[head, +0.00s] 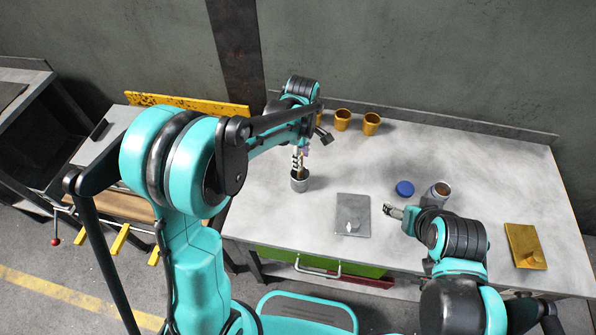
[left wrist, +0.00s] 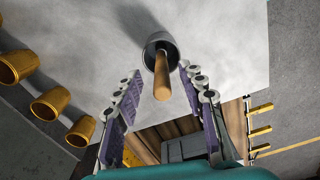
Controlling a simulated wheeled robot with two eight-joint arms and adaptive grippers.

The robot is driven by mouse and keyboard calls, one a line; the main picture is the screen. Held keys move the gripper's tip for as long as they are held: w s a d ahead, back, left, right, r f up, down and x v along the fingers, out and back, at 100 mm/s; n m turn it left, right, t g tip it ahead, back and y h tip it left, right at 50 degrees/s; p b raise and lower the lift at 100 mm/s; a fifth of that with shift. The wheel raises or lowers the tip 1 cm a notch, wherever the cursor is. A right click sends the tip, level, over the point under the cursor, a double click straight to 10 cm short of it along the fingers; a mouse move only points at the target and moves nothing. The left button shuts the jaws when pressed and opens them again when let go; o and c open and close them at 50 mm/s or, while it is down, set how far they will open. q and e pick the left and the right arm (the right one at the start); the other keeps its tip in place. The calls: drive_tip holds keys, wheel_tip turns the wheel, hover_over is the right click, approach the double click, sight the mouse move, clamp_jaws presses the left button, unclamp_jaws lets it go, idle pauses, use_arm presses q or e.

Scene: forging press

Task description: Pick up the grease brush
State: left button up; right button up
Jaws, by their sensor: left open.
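The grease brush shows in the left wrist view as a wooden handle (left wrist: 162,80) sticking up out of a dark grey cup (left wrist: 150,48). In the head view the grey cup (head: 300,183) stands on the table, and the brush is mostly hidden by my gripper. My left gripper (head: 299,160) is above the cup, fingers pointing down. In the left wrist view the left gripper (left wrist: 158,72) is open, one finger on each side of the handle, with gaps on both sides. My right gripper (head: 393,211) is low over the table at the right; its fingers are too small to read.
Yellow cups (head: 371,123) stand at the back of the table (head: 440,155). A grey plate (head: 352,222) lies right of the grey cup. A blue lid (head: 405,188) and an open can (head: 437,194) are near my right arm. A yellow plate (head: 524,245) lies far right.

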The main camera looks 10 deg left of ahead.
use_arm(q)
drive_tip(key=b, duration=0.2)
hover_over(300, 177)
drive_tip(key=f, duration=0.2)
drive_tip(key=w+f, duration=0.1)
drive_tip(key=f, duration=0.1)
drive_tip(key=shift+a+f, duration=0.1)
drive_tip(key=shift+f, duration=0.25)
drive_tip(key=shift+s, duration=0.1)
clamp_jaws()
